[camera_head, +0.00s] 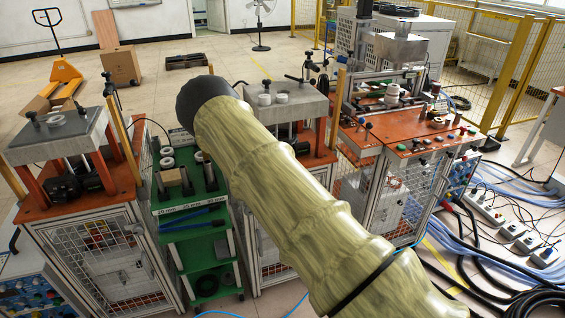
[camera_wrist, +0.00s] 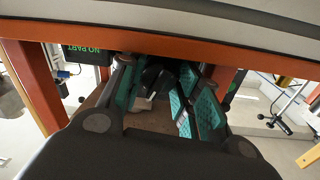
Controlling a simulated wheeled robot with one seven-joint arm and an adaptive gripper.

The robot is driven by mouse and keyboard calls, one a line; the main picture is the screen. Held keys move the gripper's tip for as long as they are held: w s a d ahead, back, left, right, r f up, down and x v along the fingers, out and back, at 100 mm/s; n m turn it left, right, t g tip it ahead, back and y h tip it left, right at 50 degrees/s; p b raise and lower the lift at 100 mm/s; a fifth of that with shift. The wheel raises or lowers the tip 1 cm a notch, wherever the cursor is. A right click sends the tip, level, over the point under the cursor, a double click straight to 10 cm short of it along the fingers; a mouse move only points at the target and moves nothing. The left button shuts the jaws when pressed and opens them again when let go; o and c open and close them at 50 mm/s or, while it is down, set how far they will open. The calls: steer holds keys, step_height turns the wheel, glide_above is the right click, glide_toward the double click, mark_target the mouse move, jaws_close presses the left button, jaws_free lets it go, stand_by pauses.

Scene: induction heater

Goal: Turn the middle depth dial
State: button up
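In the wrist view my gripper (camera_wrist: 157,76) has its teal-padded fingers apart, reaching under an orange frame edge (camera_wrist: 150,52). A dark, rounded black part (camera_wrist: 153,78) shows between or just beyond the fingertips. I cannot tell whether it is the middle depth dial or whether the fingers touch it. In the head view my sleeved arm covers my gripper and much of the middle station, whose grey top plate (camera_head: 290,104) shows beyond the arm. No dial is clearly visible there.
A left station (camera_head: 62,135) has a grey plate on orange posts, with black cylinders below. A green cart (camera_head: 190,232) stands between the stations. A right orange bench (camera_head: 400,130) carries knobs and fixtures. Cables (camera_head: 480,240) lie on the right floor. Open floor lies behind.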

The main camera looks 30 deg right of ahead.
steer(key=shift+c, duration=0.5)
steer(key=shift+f+n+b, duration=0.1)
steer(key=shift+n+b, duration=0.3)
steer(key=shift+b, duration=0.15)
steer(key=shift+n+b, duration=0.65)
steer(key=shift+n, duration=0.45)
steer(key=o, duration=0.7)
steer(key=shift+o, duration=0.2)
steer(key=v, duration=1.1)
steer(key=shift+s, duration=0.4)
steer(key=shift+a, duration=0.1)
